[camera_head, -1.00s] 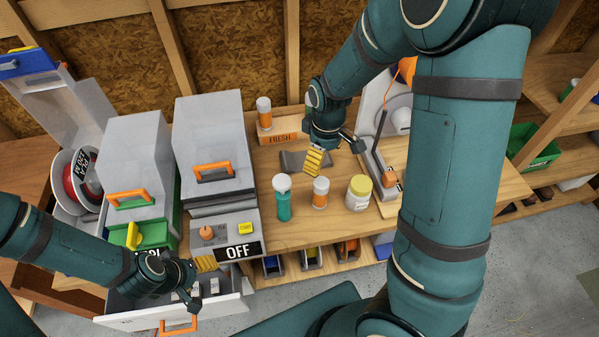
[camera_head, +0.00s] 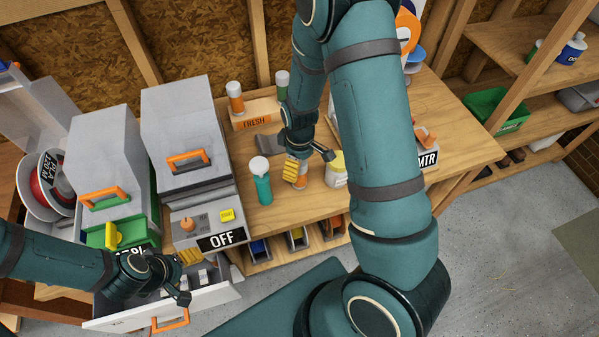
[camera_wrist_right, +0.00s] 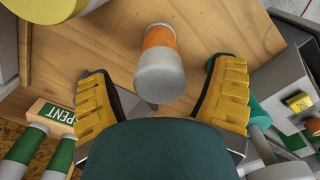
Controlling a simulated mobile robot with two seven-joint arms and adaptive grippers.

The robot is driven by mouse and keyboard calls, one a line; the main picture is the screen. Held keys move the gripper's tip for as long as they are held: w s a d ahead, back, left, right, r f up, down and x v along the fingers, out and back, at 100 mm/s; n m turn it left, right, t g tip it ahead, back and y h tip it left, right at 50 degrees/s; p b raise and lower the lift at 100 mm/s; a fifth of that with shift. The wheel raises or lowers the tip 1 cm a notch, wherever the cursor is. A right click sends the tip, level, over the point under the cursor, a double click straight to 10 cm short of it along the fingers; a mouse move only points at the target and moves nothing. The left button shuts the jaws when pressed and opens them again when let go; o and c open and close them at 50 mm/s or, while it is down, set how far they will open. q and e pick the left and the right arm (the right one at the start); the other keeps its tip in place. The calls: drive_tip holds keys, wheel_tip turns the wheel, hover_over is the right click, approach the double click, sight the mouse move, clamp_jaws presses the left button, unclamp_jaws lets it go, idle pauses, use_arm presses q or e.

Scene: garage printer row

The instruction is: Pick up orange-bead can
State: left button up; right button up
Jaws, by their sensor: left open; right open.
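An orange-banded can with a pale cap (camera_wrist_right: 160,65) stands on the bench, between and just ahead of the two yellow fingers of my open right gripper (camera_wrist_right: 163,88). No grip on the can shows. A second orange-banded can (camera_head: 235,97) stands at the back on the FRESH block (camera_head: 254,121). My left gripper (camera_head: 186,276) is open and empty at the pulled-out drawer (camera_head: 215,291).
A teal bottle (camera_head: 264,186) stands left of the right gripper, and a yellow-lidded jar (camera_head: 336,176) stands close on its right. Grey printers (camera_head: 186,115) fill the left.

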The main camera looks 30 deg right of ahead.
drive_tip(key=shift+f, duration=0.95)
drive_tip(key=c, duration=1.4)
drive_tip(key=shift+o, duration=0.2)
drive_tip(key=shift+r, duration=0.1)
